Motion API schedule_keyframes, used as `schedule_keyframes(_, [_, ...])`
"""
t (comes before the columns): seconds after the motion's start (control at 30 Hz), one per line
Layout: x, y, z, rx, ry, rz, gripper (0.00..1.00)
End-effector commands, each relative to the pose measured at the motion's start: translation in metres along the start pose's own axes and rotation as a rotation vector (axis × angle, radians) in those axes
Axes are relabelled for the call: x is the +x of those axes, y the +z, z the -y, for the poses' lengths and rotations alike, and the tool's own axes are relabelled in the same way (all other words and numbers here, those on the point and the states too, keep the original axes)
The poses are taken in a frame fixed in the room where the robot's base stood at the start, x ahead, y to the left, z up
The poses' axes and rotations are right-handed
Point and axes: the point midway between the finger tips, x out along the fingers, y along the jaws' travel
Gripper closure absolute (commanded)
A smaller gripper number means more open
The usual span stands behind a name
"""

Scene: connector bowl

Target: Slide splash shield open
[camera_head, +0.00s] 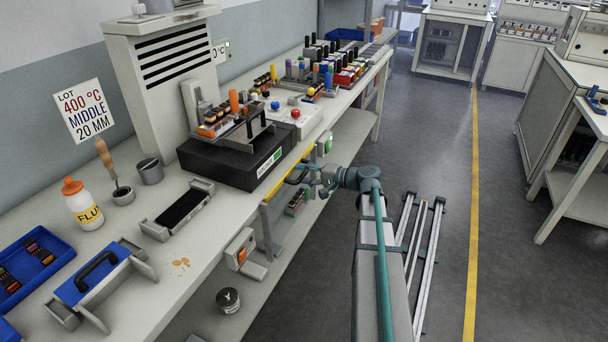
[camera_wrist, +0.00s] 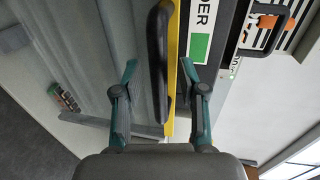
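The splash shield is a clear grey panel with a yellow top edge (camera_head: 276,188) along the front of the black solder unit (camera_head: 225,160). In the wrist view its yellow edge (camera_wrist: 172,75) runs upright, with the grey panel (camera_wrist: 90,50) to its left. A black bar handle (camera_wrist: 158,60) lies along the panel beside the yellow edge. My gripper (camera_wrist: 158,72) is open, one finger on each side of the handle and yellow edge in the picture. I cannot tell whether the fingers touch either. In the head view my gripper (camera_head: 300,173) is at the shield, partly hard to make out.
The bench holds a flux bottle (camera_head: 83,204), a black-topped tray (camera_head: 181,210), a blue carrier (camera_head: 98,278) and a blue bin (camera_head: 30,262).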

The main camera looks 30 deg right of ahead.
Motion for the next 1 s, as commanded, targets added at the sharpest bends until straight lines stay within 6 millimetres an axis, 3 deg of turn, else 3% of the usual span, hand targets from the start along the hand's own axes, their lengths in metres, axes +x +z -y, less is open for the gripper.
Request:
schedule_keyframes(0.37, [-0.011,0.000,0.000,0.000,0.000,-0.001,0.59])
schedule_keyframes(0.8, [-0.089,0.000,0.000,0.000,0.000,-0.003,0.59])
schedule_keyframes(1.0, [-0.113,0.000,0.000,0.000,0.000,-0.002,0.59])
